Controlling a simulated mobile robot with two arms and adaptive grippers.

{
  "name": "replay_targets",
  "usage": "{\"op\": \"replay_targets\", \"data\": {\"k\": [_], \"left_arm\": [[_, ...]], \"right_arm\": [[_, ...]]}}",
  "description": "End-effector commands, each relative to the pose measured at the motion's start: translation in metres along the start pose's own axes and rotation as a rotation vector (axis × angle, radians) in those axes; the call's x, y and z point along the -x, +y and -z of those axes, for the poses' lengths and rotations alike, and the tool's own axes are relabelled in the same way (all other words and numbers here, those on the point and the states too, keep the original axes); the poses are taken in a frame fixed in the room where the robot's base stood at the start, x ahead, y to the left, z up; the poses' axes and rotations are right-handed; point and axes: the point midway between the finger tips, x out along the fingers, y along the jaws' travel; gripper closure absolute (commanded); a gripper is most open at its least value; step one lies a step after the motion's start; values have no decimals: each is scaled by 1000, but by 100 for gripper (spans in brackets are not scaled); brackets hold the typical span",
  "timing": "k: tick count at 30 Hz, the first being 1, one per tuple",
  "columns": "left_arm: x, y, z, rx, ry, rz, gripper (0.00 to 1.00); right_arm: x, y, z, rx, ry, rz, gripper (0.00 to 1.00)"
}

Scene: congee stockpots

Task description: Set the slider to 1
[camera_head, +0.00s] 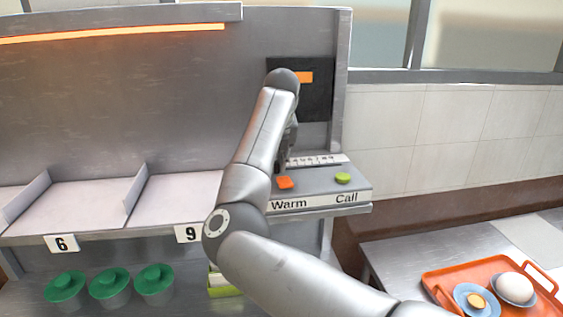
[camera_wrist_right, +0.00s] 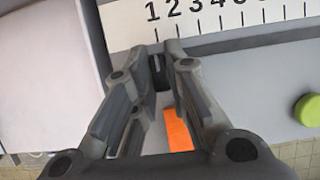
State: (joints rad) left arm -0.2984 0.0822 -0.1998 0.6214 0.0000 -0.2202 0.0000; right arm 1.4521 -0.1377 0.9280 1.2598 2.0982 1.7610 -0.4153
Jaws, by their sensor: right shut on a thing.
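The slider scale (camera_head: 322,160) is a white strip on the grey control shelf. In the right wrist view the scale (camera_wrist_right: 230,22) shows the numbers from 1 at its left end. My right gripper (camera_wrist_right: 163,52) is shut on a dark slider knob (camera_wrist_right: 159,72), mostly hidden between its fingers. The knob and fingertips are just below the 1 and 2 marks, with the knob close to the 1 tick. In the head view my right arm hides the knob and most of the gripper (camera_head: 285,150). My left gripper is not in view.
An orange button (camera_head: 285,182) labelled Warm also shows between my fingers in the wrist view (camera_wrist_right: 179,130). A green button (camera_head: 343,178) labelled Call is to its right. Shelf bays lie left, green-lidded pots (camera_head: 110,284) below, and an orange tray (camera_head: 440,280) at lower right.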

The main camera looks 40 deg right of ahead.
Motion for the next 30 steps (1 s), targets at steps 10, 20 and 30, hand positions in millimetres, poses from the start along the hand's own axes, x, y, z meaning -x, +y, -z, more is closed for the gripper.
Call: {"op": "replay_targets", "data": {"k": [10, 20, 30], "left_arm": [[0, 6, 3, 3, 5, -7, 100], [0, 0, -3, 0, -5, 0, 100], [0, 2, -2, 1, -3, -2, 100]], "right_arm": [[0, 1, 0, 2, 0, -2, 64], [10, 1, -1, 1, -2, -2, 64], [78, 2, -1, 2, -4, -4, 64]]}}
